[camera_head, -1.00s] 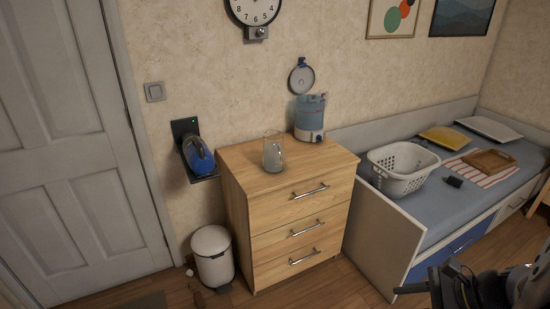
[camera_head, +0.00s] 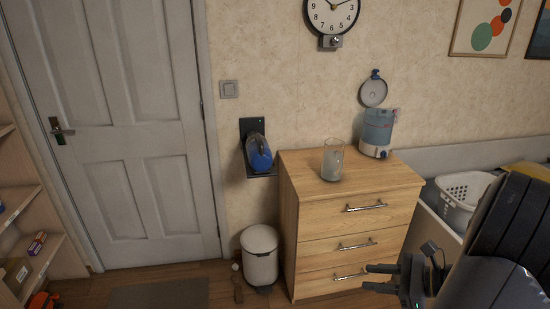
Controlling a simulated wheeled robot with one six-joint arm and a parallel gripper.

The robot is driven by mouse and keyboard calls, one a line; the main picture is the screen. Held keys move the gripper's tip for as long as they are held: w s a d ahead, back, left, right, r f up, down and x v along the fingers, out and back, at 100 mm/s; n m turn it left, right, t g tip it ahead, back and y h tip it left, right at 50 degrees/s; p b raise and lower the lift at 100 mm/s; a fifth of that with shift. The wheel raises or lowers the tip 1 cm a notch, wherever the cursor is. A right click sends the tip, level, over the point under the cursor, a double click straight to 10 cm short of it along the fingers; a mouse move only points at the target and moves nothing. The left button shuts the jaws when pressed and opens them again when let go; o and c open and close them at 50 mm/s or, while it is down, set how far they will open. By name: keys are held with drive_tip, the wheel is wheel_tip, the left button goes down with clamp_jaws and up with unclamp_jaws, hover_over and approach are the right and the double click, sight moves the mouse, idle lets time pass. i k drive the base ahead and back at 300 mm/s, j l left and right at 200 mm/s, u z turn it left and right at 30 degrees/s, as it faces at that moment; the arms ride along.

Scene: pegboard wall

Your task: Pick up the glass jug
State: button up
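The glass jug (camera_head: 332,162) is clear and stands upright on top of the wooden chest of drawers (camera_head: 301,183), near its left side. Its lower part looks greyish. My gripper (camera_head: 366,277) is at the lower right, in front of the lower drawers in the picture and well below the jug. Its two dark fingers point left with a gap between them, and nothing shows in the gap. It is apart from the jug.
A blue and white drink dispenser (camera_head: 377,134) stands behind and right of the jug. A blue iron (camera_head: 259,153) sits in a wall holder left of the chest. A white bin (camera_head: 260,255) stands on the floor. A laundry basket (camera_head: 463,194) is at right.

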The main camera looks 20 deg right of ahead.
sight(332, 166)
drive_tip(key=i+l+u, duration=0.15)
drive_tip(key=l, duration=0.2)
drive_tip(key=i+l+u, duration=0.2)
drive_tip(key=l, duration=0.2)
drive_tip(key=i+l+u, duration=0.15)
drive_tip(key=l, duration=0.3)
drive_tip(key=i+l+u, duration=0.15)
drive_tip(key=l, duration=0.3)
drive_tip(key=i+l+u, duration=0.2)
drive_tip(key=l, duration=0.25)
drive_tip(key=i+l+u, duration=0.15)
drive_tip(key=l, duration=0.75)
